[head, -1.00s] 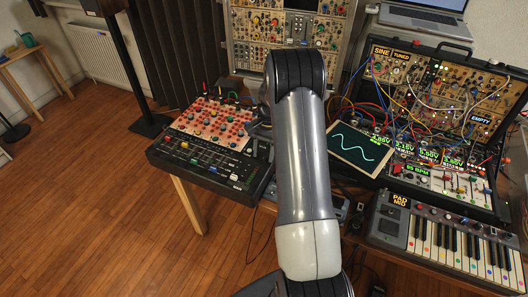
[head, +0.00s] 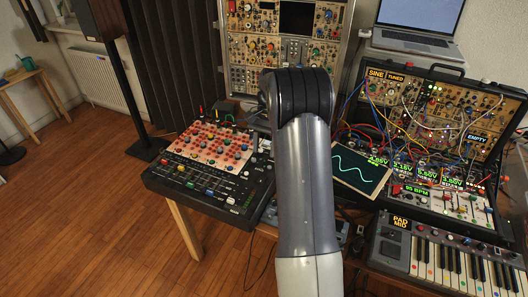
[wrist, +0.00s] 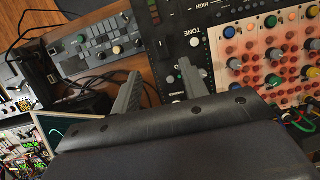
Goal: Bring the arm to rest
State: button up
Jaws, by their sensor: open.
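My gripper (wrist: 160,84) shows in the wrist view with its two grey fingers spread apart and nothing between them. The fingers are above the edge of a black mixer (wrist: 172,60) and a strip of wooden table. In the head view my arm rises through the middle of the picture and bends away at the top. The arm hides most of my gripper there. I cannot tell from the frames whether the fingers touch anything.
The mixer with a red-and-white knob panel (head: 213,149) stands left of my arm. To the right are a patched synth case (head: 440,110), a tilted waveform screen (head: 358,166), a keyboard (head: 450,255) and a laptop (head: 417,25). A tall module rack (head: 283,45) stands behind. Wooden floor (head: 90,220) is clear at left.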

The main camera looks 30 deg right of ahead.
aim_at(261, 181)
dwell(0.4)
jog(key=p+x, duration=0.1)
jog(key=x, duration=0.9)
jog(key=shift+s+a+f, duration=0.1)
jog(key=shift+f, duration=0.4)
jog(key=shift+a+t+h+b, duration=0.1)
jog(key=shift+t+h+b, duration=0.4)
jog(key=shift+h, duration=0.2)
